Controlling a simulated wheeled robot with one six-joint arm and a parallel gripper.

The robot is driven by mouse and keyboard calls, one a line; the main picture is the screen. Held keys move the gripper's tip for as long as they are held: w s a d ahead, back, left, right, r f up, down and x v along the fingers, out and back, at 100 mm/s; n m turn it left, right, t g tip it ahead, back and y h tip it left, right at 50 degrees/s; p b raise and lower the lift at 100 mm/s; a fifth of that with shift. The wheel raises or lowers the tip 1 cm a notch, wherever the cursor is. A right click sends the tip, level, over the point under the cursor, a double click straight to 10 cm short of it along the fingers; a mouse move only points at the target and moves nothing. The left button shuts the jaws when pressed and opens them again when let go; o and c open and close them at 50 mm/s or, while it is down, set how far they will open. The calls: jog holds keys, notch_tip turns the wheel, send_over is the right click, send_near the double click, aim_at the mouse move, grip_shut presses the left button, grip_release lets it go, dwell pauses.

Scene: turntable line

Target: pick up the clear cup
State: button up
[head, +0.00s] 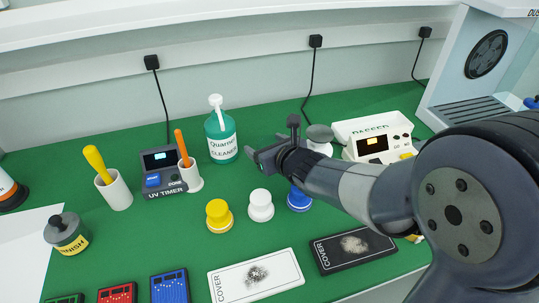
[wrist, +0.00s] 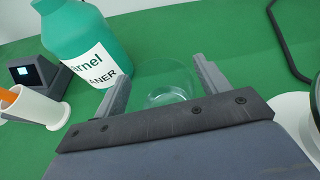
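The clear cup (wrist: 163,92) is see-through and stands on the green bench top, seen in the wrist view between my two fingers. My gripper (wrist: 161,70) is open, with one finger on each side of the cup. A small gap shows between the left finger and the cup; the right finger looks very close to its rim, and I cannot tell whether it touches. In the head view my gripper (head: 262,157) is low over the bench, right of the cleaner bottle, and I cannot make out the cup there.
The teal cleaner bottle (head: 221,137) stands close to the left of my gripper; it also shows in the wrist view (wrist: 85,45). The UV timer (head: 163,170) and a white holder (head: 190,178) are farther left. White (head: 261,206), yellow (head: 219,215) and blue (head: 299,198) pots stand in front.

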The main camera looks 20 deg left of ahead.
jog(key=c, duration=0.8)
jog(key=shift+r, duration=0.2)
jog(key=shift+c, duration=0.2)
